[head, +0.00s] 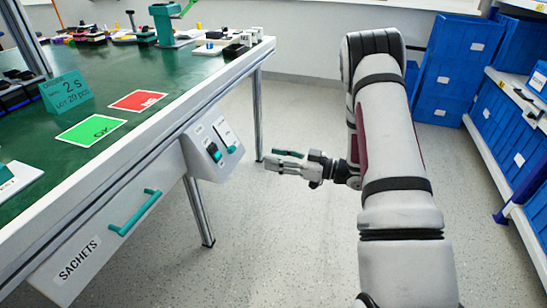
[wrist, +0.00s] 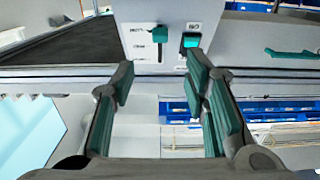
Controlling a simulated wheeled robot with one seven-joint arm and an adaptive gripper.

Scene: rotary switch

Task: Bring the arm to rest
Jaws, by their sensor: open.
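My gripper (head: 275,160) is out over the floor at mid-picture in the head view, to the right of the switch panel (head: 203,163) and apart from it. In the wrist view its teal-padded fingers (wrist: 162,80) are spread with nothing between them. The grey panel hangs below the table edge. In the wrist view the knob (wrist: 160,34) and the lit teal switch (wrist: 191,40) lie beyond the fingertips. My arm (head: 398,190) is bent, its elbow raised at the right.
A green-topped table (head: 150,75) fills the left, with cards and small parts on it. The sachets drawer (head: 105,235) has a teal handle. Blue bins (head: 455,65) and a shelf (head: 510,130) stand at the right. The floor around my gripper is clear.

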